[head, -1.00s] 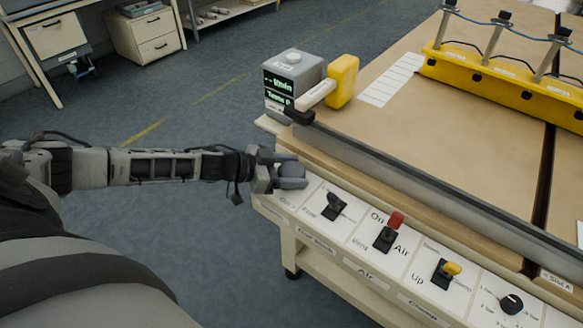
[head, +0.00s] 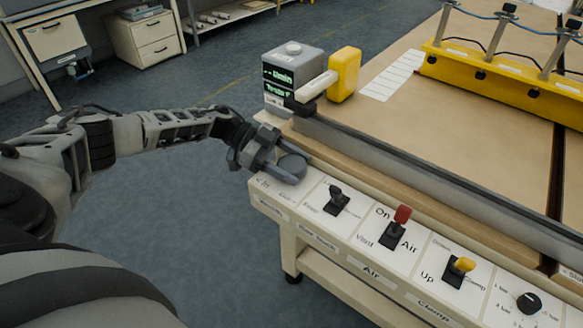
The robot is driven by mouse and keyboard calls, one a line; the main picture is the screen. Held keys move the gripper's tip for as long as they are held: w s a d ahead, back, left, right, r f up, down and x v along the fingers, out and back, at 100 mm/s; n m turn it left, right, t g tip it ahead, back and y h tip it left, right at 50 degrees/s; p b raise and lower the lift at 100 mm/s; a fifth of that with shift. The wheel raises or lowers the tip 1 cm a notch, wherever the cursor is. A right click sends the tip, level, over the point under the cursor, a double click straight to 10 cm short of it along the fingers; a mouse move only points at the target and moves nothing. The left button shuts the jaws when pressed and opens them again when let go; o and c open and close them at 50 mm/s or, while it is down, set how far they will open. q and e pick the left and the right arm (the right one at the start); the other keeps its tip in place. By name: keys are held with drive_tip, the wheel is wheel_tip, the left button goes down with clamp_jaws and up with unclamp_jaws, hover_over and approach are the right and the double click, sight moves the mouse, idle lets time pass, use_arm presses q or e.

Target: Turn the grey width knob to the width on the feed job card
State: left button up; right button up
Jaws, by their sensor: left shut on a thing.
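The grey width knob (head: 292,166) is a round grey disc at the left end of the sloped white control panel (head: 312,194). My left gripper (head: 281,168) is shut on the knob, with its fingers at the knob's sides. The knob's pointer and most of its scale are hidden or too small to read. A grey display box (head: 291,72) with green text stands behind the knob; its text is only partly legible. I see no feed job card that I can read. My right gripper is not in view.
To the right of the knob are a black switch (head: 337,200), a red-tipped Air lever (head: 399,226), a yellow-tipped Clamp lever (head: 459,270) and a black dial (head: 529,302). The floor on the left is clear.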

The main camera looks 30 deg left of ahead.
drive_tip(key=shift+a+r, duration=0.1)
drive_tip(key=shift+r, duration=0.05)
use_arm(q)
drive_tip(key=o, duration=1)
drive_tip(key=shift+c, duration=0.2)
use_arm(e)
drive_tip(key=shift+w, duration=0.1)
use_arm(q)
drive_tip(key=v, duration=0.8)
drive_tip(key=shift+b, duration=0.45)
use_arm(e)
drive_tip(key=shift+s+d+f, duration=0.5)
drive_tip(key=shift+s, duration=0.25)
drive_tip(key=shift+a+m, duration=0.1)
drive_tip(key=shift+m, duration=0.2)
